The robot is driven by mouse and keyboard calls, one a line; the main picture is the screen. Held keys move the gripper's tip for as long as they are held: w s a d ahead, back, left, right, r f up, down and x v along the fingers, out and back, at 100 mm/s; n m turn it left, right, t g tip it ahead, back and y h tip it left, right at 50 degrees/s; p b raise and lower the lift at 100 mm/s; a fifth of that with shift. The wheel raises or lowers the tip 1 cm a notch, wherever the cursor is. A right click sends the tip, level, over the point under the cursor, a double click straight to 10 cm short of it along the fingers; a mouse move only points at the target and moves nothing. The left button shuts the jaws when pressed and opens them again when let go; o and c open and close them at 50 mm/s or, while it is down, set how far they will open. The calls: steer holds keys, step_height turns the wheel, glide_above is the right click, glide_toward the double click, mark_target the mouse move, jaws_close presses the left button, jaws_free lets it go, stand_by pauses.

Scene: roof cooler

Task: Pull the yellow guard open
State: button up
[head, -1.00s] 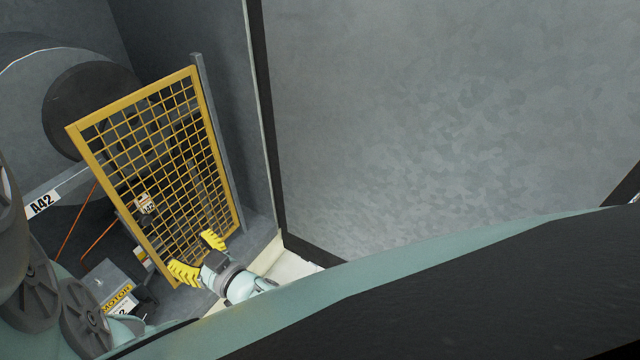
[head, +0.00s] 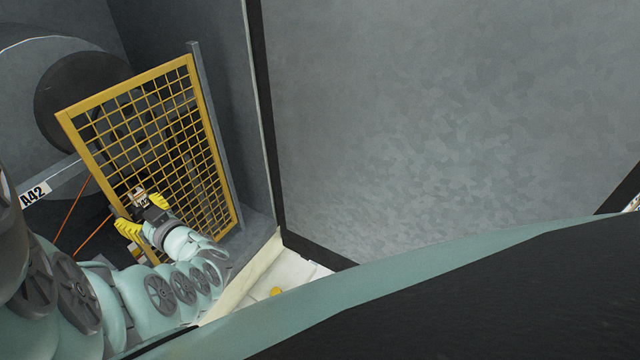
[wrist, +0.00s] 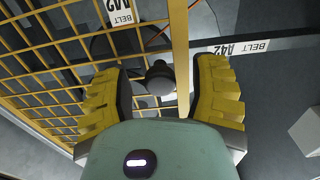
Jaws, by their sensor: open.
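The yellow guard (head: 213,135) is a mesh panel in a yellow frame, standing out at an angle from a grey post on its right. My gripper (head: 136,213) is at the lower part of the guard's left edge, partly covering it. In the wrist view, my gripper (wrist: 160,88) has its two yellow ridged fingers spread wide. A dark round knob (wrist: 160,76) and the guard's yellow edge bar (wrist: 180,45) lie between the fingers, with visible gaps to both. Whether the knob is fixed to the guard cannot be told.
A grey post (head: 215,140) stands along the guard's right edge. Behind the guard are a large dark drum (head: 75,100) and a rail with an A42 label (head: 34,194). A grey wall panel (head: 430,110) fills the right side. A pale box (wrist: 306,130) shows in the wrist view.

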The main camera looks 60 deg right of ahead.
steer(key=shift+o, duration=0.4)
jaws_close()
